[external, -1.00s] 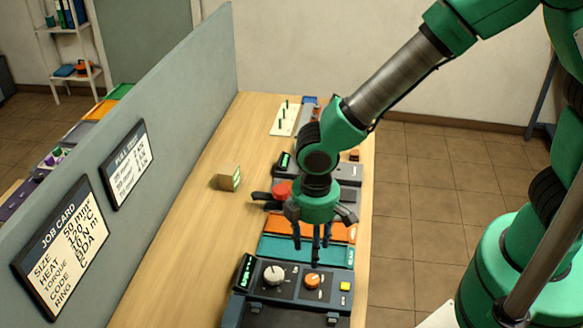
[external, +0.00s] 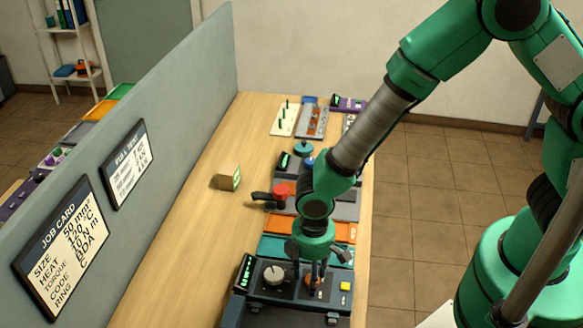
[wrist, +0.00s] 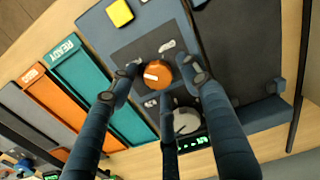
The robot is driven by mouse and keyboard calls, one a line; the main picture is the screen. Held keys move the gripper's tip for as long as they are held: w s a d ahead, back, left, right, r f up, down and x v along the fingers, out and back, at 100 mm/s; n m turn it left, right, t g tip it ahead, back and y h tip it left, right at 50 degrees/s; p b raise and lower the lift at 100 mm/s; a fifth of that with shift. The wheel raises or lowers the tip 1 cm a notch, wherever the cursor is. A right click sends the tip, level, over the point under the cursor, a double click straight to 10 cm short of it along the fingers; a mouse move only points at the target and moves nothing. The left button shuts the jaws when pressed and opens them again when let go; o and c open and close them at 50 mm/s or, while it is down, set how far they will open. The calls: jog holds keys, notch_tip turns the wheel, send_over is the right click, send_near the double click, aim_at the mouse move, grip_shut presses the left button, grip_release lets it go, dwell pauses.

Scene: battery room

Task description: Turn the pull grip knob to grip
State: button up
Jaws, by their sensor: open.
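An orange knob (wrist: 158,74) with a white pointer line sits on the dark panel of a grey device (wrist: 215,30). In the wrist view the line points left. In the external view the fingers partly hide the knob.
A pale grey knob (external: 274,274) is beside the orange one, near a lit green display (external: 245,273). A yellow button (external: 346,286) is on the other side. Teal and orange trays (wrist: 95,90) lie alongside. A red-topped tool (external: 280,190) stands farther back.

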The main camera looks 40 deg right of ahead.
jog(key=c, duration=1.1)
